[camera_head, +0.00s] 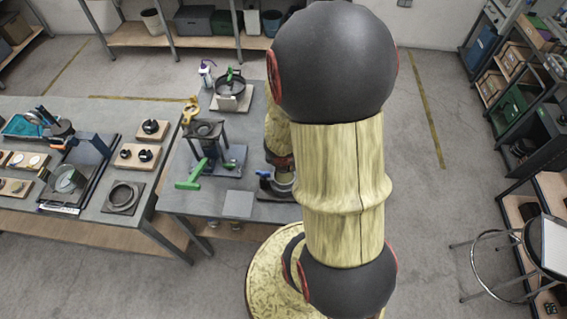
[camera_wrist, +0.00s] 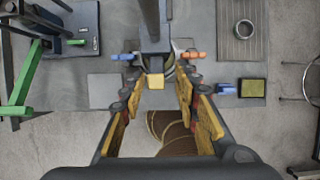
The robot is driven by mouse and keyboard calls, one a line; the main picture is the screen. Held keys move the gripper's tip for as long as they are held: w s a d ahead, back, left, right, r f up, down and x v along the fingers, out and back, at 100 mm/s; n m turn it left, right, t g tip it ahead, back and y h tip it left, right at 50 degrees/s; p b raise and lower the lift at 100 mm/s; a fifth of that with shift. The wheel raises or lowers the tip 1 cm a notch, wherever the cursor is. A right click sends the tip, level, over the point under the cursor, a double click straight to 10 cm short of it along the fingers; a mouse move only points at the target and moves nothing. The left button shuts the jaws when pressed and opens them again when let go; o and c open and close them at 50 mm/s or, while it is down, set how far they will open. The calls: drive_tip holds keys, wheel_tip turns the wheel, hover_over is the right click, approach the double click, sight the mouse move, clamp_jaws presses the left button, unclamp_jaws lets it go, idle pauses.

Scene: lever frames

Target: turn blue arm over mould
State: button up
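In the wrist view my gripper (camera_wrist: 158,95) is open, its two yellow-and-black fingers apart. A dark slate-blue bar (camera_wrist: 153,30) with a yellow end block (camera_wrist: 155,82) comes down between the fingertips; I see a gap on both sides of it. A blue arm (camera_wrist: 123,57) sticks out to its left and an orange arm (camera_wrist: 194,55) to its right. A round grey rim, perhaps the mould (camera_wrist: 168,69), shows partly beneath the bar. In the head view the blue arm (camera_head: 263,173) shows beside my arm, which hides my gripper and much of the fixture.
A stand with a green handle (camera_wrist: 22,85) is on the left of the same bench. A ring on a square plate (camera_wrist: 243,30) and a yellow-green pad (camera_wrist: 252,88) lie to the right. A bare grey plate (camera_head: 238,204) lies near the bench's front edge.

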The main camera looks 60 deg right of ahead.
drive_tip(key=shift+a+r, duration=0.1)
drive_tip(key=shift+a, duration=0.05)
drive_tip(key=shift+v, duration=5.85)
